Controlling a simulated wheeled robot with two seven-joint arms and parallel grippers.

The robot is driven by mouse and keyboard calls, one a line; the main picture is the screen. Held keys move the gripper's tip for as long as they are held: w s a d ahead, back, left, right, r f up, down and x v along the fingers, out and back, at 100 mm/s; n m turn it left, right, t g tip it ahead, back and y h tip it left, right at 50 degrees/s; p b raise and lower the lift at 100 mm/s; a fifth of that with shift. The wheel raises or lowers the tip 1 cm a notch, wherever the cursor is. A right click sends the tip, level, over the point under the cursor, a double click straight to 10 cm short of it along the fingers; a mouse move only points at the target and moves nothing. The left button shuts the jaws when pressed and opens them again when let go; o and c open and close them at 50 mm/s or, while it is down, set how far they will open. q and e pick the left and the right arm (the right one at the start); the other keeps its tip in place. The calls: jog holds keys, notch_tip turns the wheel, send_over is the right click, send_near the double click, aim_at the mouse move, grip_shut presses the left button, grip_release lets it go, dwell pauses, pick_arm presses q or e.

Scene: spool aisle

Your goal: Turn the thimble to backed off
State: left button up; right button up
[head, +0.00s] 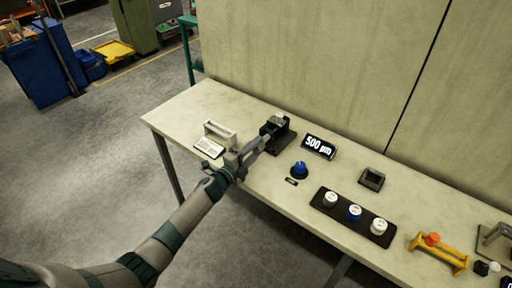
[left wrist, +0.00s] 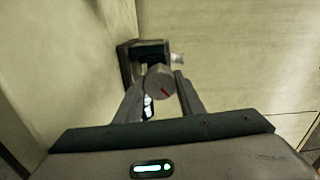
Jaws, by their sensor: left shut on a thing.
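The thimble (left wrist: 159,84) is a grey round knob with a red line on its end face, seen in the left wrist view. The red line slants from upper left to lower right. My left gripper (left wrist: 160,88) has its two fingers on either side of the thimble and is shut on it. In the head view my left gripper (head: 262,140) reaches the dark block of the gauge (head: 282,129) on the bench, and hides most of the thimble. A display (head: 319,146) beside it reads 500 µm. My right gripper is out of view.
The pale bench (head: 185,112) stands against a wall panel. A white-handled block (head: 219,133) is left of the gauge. A blue knob (head: 300,168), a black tray (head: 352,217) with three capped pieces, a small dark box (head: 371,179) and a yellow bracket (head: 440,251) lie to the right.

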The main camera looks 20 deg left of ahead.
pick_arm(q)
jog(key=n, duration=0.5)
jog(key=shift+p, duration=0.4)
jog(key=shift+n, duration=0.8)
jog(key=o, duration=1)
jog(key=shift+o, duration=0.2)
jog(key=shift+s+a, duration=0.1)
jog(key=shift+s+a, duration=0.15)
jog(key=shift+s, duration=0.2)
jog(key=b+v, duration=0.4)
jog(key=v, duration=1.2)
jog(key=shift+s, duration=0.25)
